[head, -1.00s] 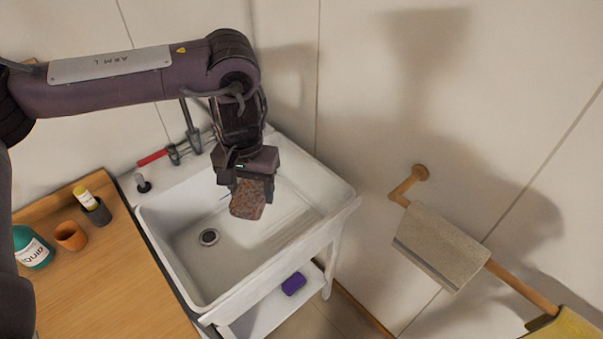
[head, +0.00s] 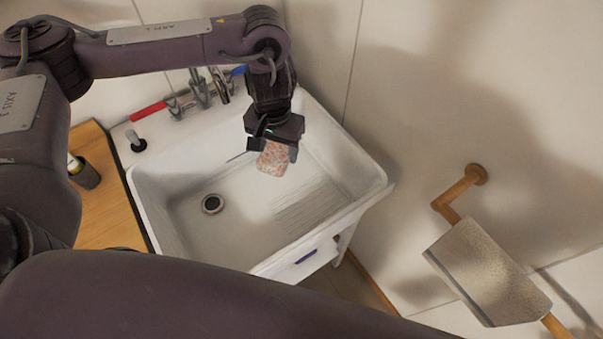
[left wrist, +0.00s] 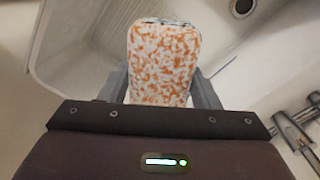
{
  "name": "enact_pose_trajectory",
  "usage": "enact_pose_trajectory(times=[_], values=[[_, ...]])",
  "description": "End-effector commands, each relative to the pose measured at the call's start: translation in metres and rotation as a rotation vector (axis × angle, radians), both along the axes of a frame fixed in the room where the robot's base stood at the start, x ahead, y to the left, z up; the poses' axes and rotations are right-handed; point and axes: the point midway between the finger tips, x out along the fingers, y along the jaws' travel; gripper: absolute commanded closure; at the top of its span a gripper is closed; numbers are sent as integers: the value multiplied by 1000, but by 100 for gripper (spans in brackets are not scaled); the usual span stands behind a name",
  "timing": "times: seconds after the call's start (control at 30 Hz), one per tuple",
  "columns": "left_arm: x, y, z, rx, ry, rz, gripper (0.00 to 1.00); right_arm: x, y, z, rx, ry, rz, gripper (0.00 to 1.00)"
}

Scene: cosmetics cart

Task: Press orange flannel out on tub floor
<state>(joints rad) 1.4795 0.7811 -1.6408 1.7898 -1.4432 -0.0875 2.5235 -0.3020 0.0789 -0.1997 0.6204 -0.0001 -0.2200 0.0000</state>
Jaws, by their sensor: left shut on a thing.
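The orange flannel (head: 273,159) is a small orange-and-white mottled piece with rounded corners. It also shows in the left wrist view (left wrist: 163,62), upright between the two fingers. My left gripper (head: 274,147) is shut on it and holds it over the white tub (head: 180,225). Whether the flannel touches the tub floor (head: 255,205) I cannot tell. The drain (head: 212,204) lies to the left of the flannel, and ridges in the tub floor lie below right of it. My right gripper is not in view; a dark arm link of mine crosses the bottom of the head view.
Taps with red (head: 148,112) and blue (head: 238,71) handles stand along the tub's back edge. A wooden counter (head: 110,215) with a dark cup (head: 86,175) is at left.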

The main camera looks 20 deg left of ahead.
Motion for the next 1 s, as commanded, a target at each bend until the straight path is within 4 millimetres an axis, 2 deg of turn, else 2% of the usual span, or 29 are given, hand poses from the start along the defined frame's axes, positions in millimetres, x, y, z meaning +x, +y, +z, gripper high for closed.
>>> enact_pose_trajectory(times=[0.03, 0.17, 0.3, 0.37, 0.7, 0.8, 1.0], values=[[-3, -1, -20, -1, 5, -38, 62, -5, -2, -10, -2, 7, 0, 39], [-5, -5, -56, 3, 0, -248, 62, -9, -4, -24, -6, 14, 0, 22], [-6, -12, -92, 11, -4, -593, 62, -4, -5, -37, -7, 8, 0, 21], [-5, -14, -102, 14, -6, -752, 62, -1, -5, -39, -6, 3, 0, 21], [7, -36, -124, 17, -10, -1634, 62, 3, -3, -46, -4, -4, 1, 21], [10, -42, -128, 17, -10, -1844, 62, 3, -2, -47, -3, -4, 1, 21], [12, -48, -133, 13, -12, -2111, 62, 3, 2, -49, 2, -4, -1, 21]])
